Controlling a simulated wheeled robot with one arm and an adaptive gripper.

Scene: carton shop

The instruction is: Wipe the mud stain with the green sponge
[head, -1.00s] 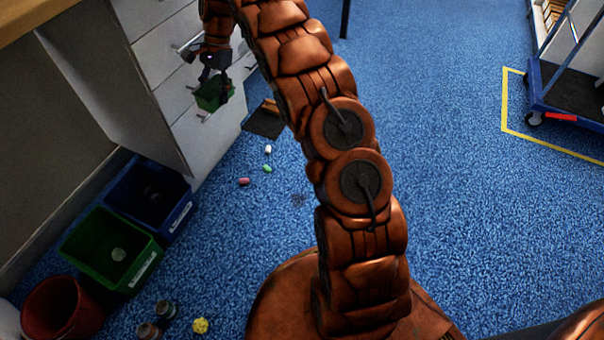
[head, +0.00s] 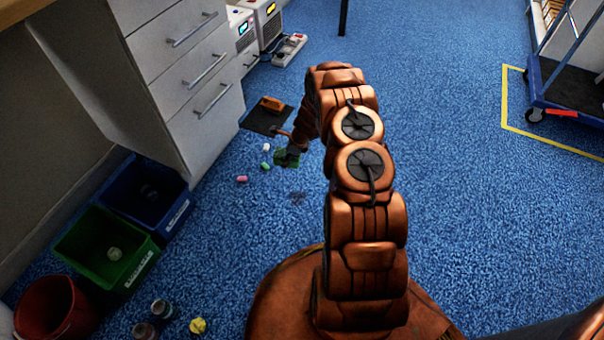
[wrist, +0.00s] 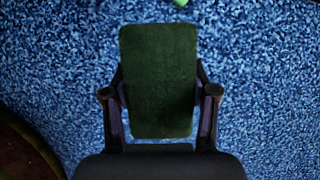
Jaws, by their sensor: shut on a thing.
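The green sponge (wrist: 158,80) is between the two fingers of my gripper (wrist: 160,100) in the wrist view, with blue carpet behind it. In the head view my gripper (head: 291,150) holds the sponge (head: 287,159) low over the floor, beside the small coloured pieces; I cannot tell whether it touches the carpet. The mud stain (head: 297,196) is a faint dark patch on the blue carpet, a little nearer to my base than the sponge. The stain is not seen in the wrist view.
A pink piece (head: 242,180) and other small pieces lie left of the sponge. A dark dustpan-like sheet (head: 266,119) lies behind. A blue bin (head: 178,216), a green bin (head: 150,262) and a red bin (head: 50,322) stand at left, by the drawers (head: 165,85).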

